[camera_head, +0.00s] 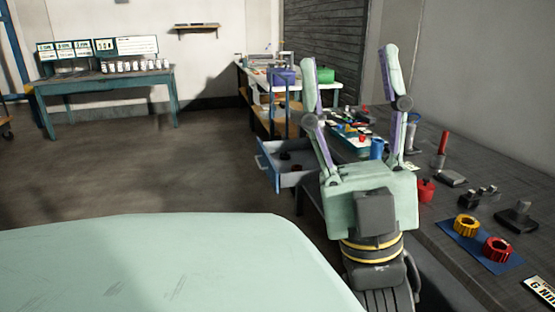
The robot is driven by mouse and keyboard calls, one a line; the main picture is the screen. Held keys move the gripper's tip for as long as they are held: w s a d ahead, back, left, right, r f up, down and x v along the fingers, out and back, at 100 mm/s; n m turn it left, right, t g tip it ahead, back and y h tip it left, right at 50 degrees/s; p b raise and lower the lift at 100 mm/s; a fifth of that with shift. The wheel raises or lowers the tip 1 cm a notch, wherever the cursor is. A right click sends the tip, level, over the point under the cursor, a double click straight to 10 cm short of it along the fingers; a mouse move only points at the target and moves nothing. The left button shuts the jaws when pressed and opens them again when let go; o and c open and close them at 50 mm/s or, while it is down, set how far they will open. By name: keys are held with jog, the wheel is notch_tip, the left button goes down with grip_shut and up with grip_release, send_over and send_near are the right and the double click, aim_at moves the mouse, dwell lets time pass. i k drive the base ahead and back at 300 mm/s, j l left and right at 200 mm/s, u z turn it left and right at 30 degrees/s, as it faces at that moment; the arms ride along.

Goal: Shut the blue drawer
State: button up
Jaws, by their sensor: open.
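The blue drawer (267,172) stands pulled out from under the workbench at the centre, left of my gripper. Its blue front faces left with a small pale handle, and a few dark items lie inside. Its right end is partly hidden behind my gripper. My gripper (349,72) is open and empty, its two long pale green fingers apart and pointing up in the picture. The left finger is close beside the drawer in the picture; I see no clear contact.
A teal table (105,84) stands far left. The floor (150,165) left of the drawer is clear.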

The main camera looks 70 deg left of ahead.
aim_at(297, 159)
jog(key=u, duration=2.3)
jog(key=i+j+z, duration=0.3)
jog(key=i+j, duration=0.65)
jog(key=i, duration=0.15)
jog(key=i+j+z, duration=0.3)
jog(key=i+j, duration=0.65)
jog(key=j, duration=0.2)
